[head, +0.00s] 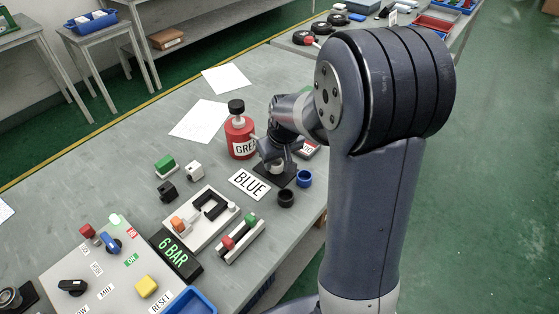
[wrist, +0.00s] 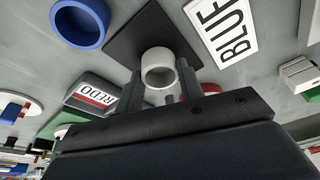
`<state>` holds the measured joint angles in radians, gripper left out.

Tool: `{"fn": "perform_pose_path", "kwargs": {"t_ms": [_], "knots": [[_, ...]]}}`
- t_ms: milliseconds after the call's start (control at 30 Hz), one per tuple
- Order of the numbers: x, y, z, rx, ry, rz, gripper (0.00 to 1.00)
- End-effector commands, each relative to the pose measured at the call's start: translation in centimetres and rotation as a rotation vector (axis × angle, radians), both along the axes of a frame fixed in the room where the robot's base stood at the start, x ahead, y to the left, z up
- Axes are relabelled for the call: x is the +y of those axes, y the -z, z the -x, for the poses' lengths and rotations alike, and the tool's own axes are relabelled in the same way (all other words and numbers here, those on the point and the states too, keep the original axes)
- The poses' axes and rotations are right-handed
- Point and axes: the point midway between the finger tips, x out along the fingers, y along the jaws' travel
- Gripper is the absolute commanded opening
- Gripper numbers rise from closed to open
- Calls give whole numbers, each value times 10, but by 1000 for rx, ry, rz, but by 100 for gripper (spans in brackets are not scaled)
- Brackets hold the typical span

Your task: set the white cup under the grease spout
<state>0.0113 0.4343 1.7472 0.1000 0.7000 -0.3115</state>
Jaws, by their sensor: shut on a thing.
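My gripper (head: 277,162) is shut on the white cup (wrist: 158,66), with one finger on each side of it. In the wrist view my gripper (wrist: 160,82) shows the cup's round open rim between the fingers. The cup is mostly hidden by the gripper in the head view. A dark square plate (head: 288,182) lies under or just behind the cup; it also shows in the wrist view (wrist: 125,38). I cannot tell whether the cup touches it. A red grease can (head: 239,136) with a black cap stands to the left of my gripper. I cannot make out a spout.
A BLUE card (head: 249,185) lies left of the plate. White sheets (head: 200,120) lie beyond the can. A control panel (head: 110,268) is nearer.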

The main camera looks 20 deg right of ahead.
Motion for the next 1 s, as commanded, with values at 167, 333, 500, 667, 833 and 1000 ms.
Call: {"fn": "perform_pose_path", "kwargs": {"t_ms": [167, 333, 500, 667, 833, 1000], "knots": [[0, -6, 0, 0, 0, 0, 14], [0, -7, 0, -1, 0, 0, 14], [2, -8, -2, -1, 0, 0, 14], [3, -9, -4, -1, 0, 0, 14], [3, -9, -4, -1, 1, 0, 14], [3, -9, -4, -1, 1, 0, 47]]}}
